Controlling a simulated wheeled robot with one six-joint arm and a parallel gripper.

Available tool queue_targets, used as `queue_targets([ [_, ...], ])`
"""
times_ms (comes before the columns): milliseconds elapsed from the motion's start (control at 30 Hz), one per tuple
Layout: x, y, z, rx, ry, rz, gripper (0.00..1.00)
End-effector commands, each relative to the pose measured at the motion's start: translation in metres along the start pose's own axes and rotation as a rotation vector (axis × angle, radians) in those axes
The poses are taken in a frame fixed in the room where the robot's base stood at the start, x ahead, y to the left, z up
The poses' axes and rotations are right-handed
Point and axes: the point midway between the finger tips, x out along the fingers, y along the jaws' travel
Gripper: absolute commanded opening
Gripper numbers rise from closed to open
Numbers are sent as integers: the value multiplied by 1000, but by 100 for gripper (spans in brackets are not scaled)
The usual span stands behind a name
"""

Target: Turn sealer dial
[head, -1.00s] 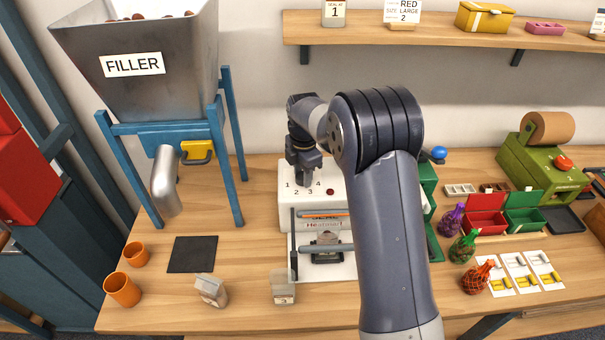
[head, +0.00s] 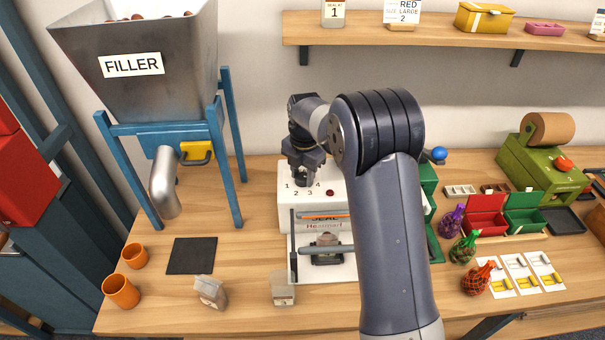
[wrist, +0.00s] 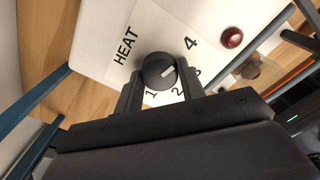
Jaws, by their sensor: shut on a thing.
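The white sealer (head: 294,208) stands on the bench at the picture's middle, partly hidden behind my arm. In the wrist view its black dial (wrist: 159,71) sits on a white plate marked HEAT with numbers around it. The dial's pale pointer line is directed to the right, roughly between the 4 and the lower numbers. My gripper (wrist: 157,88) has a finger on each side of the dial and is shut on it. In the head view my gripper (head: 302,180) points down at the sealer's top, and the dial is hidden there. A dark red button (wrist: 232,38) is beside the plate.
The sealer's front holds a bar and a small bag (head: 327,240). The filler (head: 140,65) on its blue frame stands to the left. A green box, small colored bags (head: 476,280) and trays lie to the right. A shelf (head: 420,33) runs above.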

Motion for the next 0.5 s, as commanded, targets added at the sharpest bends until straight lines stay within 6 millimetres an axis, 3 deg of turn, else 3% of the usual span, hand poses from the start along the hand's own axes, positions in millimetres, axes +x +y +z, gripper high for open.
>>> queue_targets([
  [167, -1, 1, 0, -2, -3, 2, 15],
  [200, -1, 1, 0, -2, -3, 2, 41],
  [433, 0, 0, 0, -1, -2, 1, 59],
  [500, 0, 0, 0, -1, -1, 1, 59],
])
